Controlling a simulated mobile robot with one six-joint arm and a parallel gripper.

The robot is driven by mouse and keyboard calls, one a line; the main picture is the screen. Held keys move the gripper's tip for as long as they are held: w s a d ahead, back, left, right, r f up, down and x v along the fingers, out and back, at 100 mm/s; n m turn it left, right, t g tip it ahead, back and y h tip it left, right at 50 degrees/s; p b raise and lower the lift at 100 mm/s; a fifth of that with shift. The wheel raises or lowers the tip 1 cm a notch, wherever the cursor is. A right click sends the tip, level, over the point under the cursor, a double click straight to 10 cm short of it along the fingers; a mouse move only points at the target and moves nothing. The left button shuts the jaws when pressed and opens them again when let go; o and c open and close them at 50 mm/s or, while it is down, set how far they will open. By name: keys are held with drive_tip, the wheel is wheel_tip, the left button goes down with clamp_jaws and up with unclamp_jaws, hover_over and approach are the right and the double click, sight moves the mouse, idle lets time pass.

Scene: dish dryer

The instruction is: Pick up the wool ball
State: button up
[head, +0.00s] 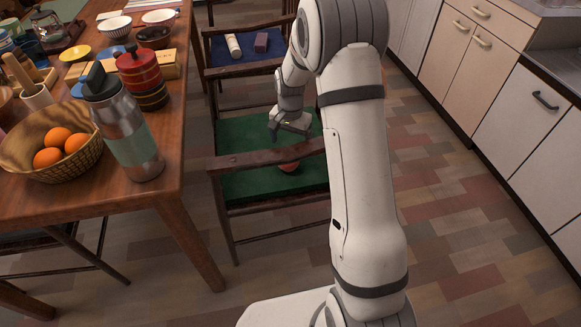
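A reddish ball (288,168), which looks like the wool ball, rests on the green seat (245,184) of the nearer chair. The chair's wooden back rail hides its upper part, and my arm stands close to its right. My gripper (274,134) hangs over the same seat, beyond the rail and a little above and left of the ball in the picture. The gripper appears apart from the ball. Its fingers are small and dark, so I cannot tell whether they are open or shut.
The wooden back rail (250,156) crosses in front of the seat. A farther chair has a blue seat (219,52) with a white roll (234,46) and a purple block (261,42). A crowded table (160,186) stands left, with a steel bottle (130,140) near its edge. Cabinets (465,60) line the right; floor between is clear.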

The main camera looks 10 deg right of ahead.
sight(289, 158)
drive_tip(key=f+b, duration=0.2)
drive_tip(key=f, duration=0.2)
drive_tip(key=f+b, duration=0.1)
drive_tip(key=f, duration=0.2)
drive_tip(key=shift+a+f+b, duration=0.2)
drive_tip(key=shift+f+b, duration=0.15)
drive_tip(key=shift+f, duration=0.05)
drive_tip(key=shift+r, duration=0.1)
drive_tip(key=shift+c, duration=0.3)
drive_tip(key=c, duration=1)
